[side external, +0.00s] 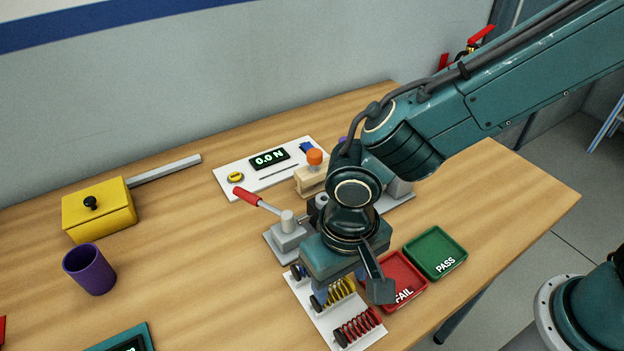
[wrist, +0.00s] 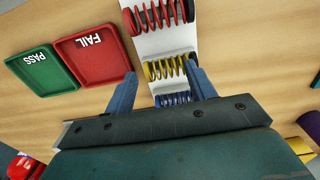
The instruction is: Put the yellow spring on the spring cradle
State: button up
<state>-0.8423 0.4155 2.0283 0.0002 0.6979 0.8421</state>
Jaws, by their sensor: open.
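The yellow spring (side external: 341,291) lies on a white rack (side external: 318,318), between a red spring (side external: 357,326) and a blue spring (side external: 298,271) partly hidden by my gripper. My gripper (side external: 350,288) is open and low over the rack. In the wrist view, the yellow spring (wrist: 165,68) lies between the two fingertips of my gripper (wrist: 161,72), with a gap on the left; I cannot tell whether the right finger touches it. A bench device with a red-handled lever (side external: 262,202) stands behind my gripper. I cannot single out the spring cradle; my wrist hides part of that device.
A red FAIL tray (side external: 398,273) and a green PASS tray (side external: 436,252) sit right of the rack. A white panel with a display (side external: 268,158) and an orange-topped wooden block (side external: 310,181) stand behind. A yellow box (side external: 98,211) and purple cup (side external: 90,270) are left.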

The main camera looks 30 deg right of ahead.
aim_at(341, 285)
notch_tip(341, 285, up, 13)
dwell(0.6)
dwell(0.4)
jog(key=d+r+t+y, duration=0.1)
jog(key=d+r, duration=0.2)
jog(key=d, duration=0.5)
jog(key=d+r+t, duration=0.1)
jog(key=d+r, duration=0.2)
jog(key=d, duration=0.5)
jog(key=s+d+t, duration=0.1)
jog(key=s+d, duration=0.3)
jog(key=d, duration=0.3)
jog(key=s+d+t+h, duration=0.1)
jog(key=s+d+t, duration=0.1)
jog(key=s+d, duration=0.2)
jog(key=d, duration=0.2)
jog(key=shift+s+d+f+t, duration=0.3)
jog(key=shift+s+d+f, duration=0.05)
jog(key=shift+f, duration=0.05)
jog(key=shift+c, duration=0.4)
jog(key=shift+w, duration=0.1)
